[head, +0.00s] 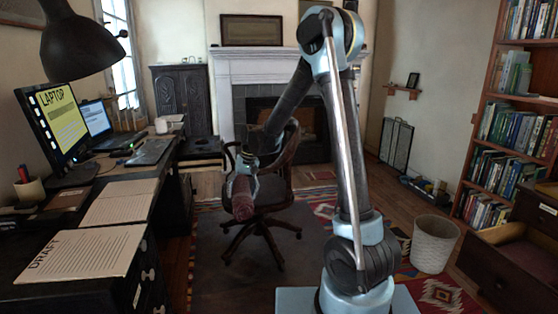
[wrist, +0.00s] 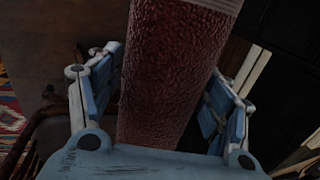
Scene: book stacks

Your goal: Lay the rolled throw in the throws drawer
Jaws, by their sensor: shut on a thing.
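The rolled throw is a dark red, textured roll (head: 242,198) hanging in my gripper (head: 246,179), in front of the desk chair and above the floor. In the wrist view the roll (wrist: 172,75) runs up between the two blue fingers, with a paler band at its top edge. My gripper is shut on it. At the far right of the head view, a dark wooden drawer (head: 490,272) stands pulled out, with a brownish lining or cloth inside. It is far from my gripper, and its label cannot be read.
A desk (head: 150,205) with papers and screens lines the left. A wooden chair (head: 275,195) stands close behind my gripper. A white wastebasket (head: 434,245) stands on the floor near the drawer. A tall bookcase (head: 515,110) is at the right.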

